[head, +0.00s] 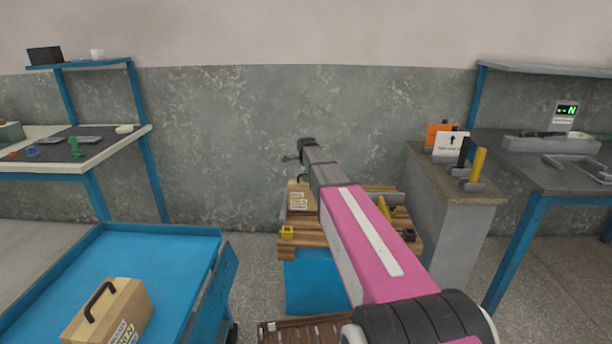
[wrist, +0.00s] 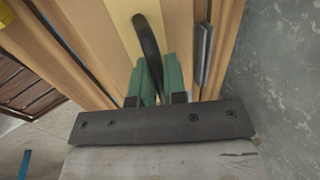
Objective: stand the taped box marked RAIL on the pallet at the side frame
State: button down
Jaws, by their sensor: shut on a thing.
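A tan box (head: 298,196) with a label shows at the left of the wooden pallet (head: 380,189), partly behind my arm. Its label is too small to read. In the wrist view, my gripper (wrist: 153,84) has its green fingers shut on the black handle (wrist: 149,42) of a tan box with a paler tape strip (wrist: 122,28). Pallet-like planks lie on both sides of this box, and a grey upright piece (wrist: 204,52) stands close at its right. I cannot tell whether the box rests on the planks. In the head view my fingers are hidden.
A second tan box (head: 112,312) with a black handle lies in the blue cart (head: 165,240) at lower left. A grey cabinet (head: 450,225) with a sign stands right of the pallet. Yellow pieces (head: 287,232) sit on the pallet. The wall is close behind.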

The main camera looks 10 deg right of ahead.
jog(key=shift+f, duration=1.35)
jog(key=c, duration=1.2)
grip_release()
jog(key=shift+f, duration=0.15)
jog(key=shift+o, duration=0.2)
jog(key=d+v, duration=0.1)
jog(key=v, duration=1.1)
jog(key=s+f+n+g, duration=0.1)
jog(key=s+f+n, duration=0.5)
jog(key=s, duration=0.5)
jog(key=s+f+n+g, duration=0.1)
jog(key=s+f+n, duration=0.6)
jog(key=s, duration=0.5)
jog(key=s+f+n+g, duration=0.1)
jog(key=s+f+n, duration=0.5)
jog(key=s, duration=0.5)
jog(key=shift+s+a+f+n+y, duration=0.2)
jog(key=shift+s+f+n+y, duration=0.15)
jog(key=shift+n, duration=0.25)
